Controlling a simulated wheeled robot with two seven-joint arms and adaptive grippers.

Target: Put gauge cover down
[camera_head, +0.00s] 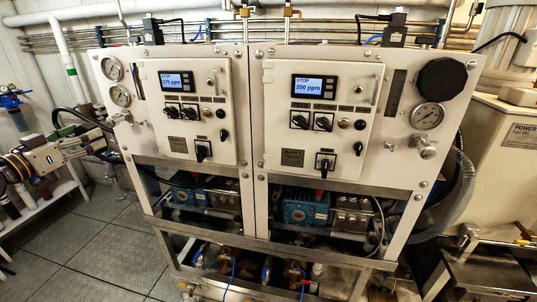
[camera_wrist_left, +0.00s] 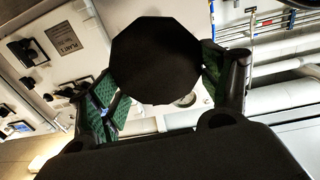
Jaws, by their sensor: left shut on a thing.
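A black gauge cover (camera_wrist_left: 155,58) fills the middle of the left wrist view, between the green-padded fingers of my left gripper (camera_wrist_left: 163,82). The gripper is shut on it. In the head view my left gripper (camera_head: 86,144) is at the left, beside the left edge of the watermaker panel; I cannot make out the held cover there. Two gauges, an upper one (camera_head: 113,69) and a lower one (camera_head: 120,96), show bare faces on the left panel. A second black cover (camera_head: 442,78) sits at the upper right panel, above a bare gauge (camera_head: 428,116). My right gripper is not in view.
A white shelf (camera_head: 38,213) with pipe fittings stands at the left, below my left arm. The tiled floor (camera_head: 95,250) is clear between it and the machine frame. Valves and blue pumps (camera_head: 306,210) fill the lower frame. A grey hose (camera_head: 458,195) hangs at the right.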

